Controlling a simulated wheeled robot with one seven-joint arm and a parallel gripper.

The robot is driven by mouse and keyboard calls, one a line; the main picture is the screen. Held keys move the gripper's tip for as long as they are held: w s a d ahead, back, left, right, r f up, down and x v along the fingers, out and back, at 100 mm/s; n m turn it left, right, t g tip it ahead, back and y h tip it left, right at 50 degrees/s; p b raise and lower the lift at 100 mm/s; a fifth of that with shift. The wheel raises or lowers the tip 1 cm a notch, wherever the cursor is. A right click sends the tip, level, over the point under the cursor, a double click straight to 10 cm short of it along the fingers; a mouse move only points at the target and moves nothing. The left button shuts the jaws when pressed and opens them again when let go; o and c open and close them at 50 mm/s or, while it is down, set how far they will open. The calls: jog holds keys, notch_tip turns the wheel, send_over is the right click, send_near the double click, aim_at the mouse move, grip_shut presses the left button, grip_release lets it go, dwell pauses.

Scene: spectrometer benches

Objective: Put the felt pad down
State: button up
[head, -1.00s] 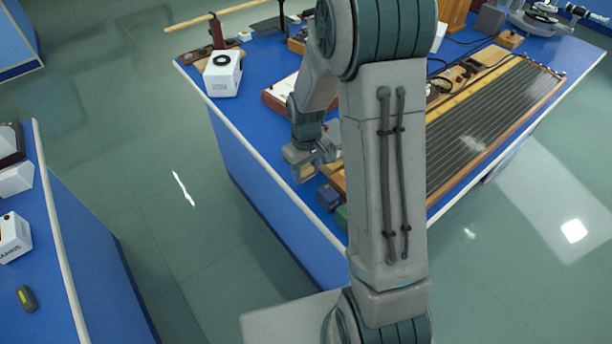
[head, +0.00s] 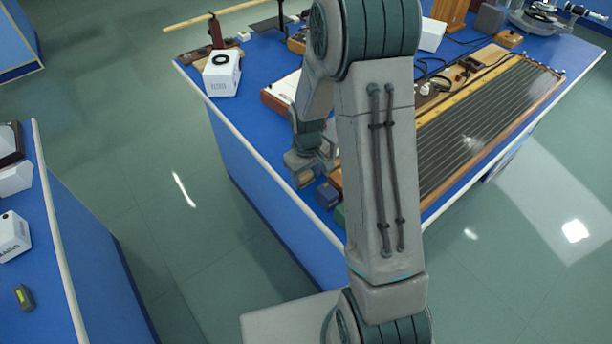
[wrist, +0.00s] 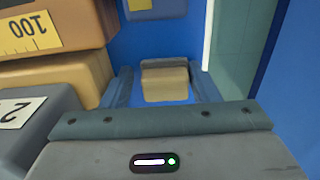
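The felt pad (wrist: 166,83) is a small tan block between the two fingers of my gripper (wrist: 163,88) in the wrist view. Whether the pad touches the bench top is not clear.
In the wrist view, a stack of blocks with a "100" label (wrist: 30,31) and a grey block labelled 2 (wrist: 38,125) stand close on the left. The bench's pale edge (wrist: 208,35) runs close on the right. A blue block (head: 327,195) sits beside the gripper.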

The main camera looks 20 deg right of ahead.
aim_at(305, 175)
jog(key=shift+s+a+f, duration=0.35)
jog(key=shift+s+f, duration=0.1)
jog(key=shift+f, duration=0.15)
jog(key=shift+r, duration=0.1)
jog(key=shift+w+a+r+p, duration=0.1)
jog(key=shift+w+r+p, duration=0.1)
jog(key=shift+r+p, duration=0.45)
notch_tip(305, 175, up, 11)
jog(key=s+r+m+t, duration=0.1)
jog(key=s+r+m, duration=0.1)
jog(key=s+r, duration=0.3)
jog(key=s+r+m+t, duration=0.1)
jog(key=s+r, duration=0.5)
jog(key=s, duration=0.7)
jog(key=shift+m+t, duration=0.4)
jog(key=shift+m, duration=0.3)
jog(key=shift+c, duration=0.5)
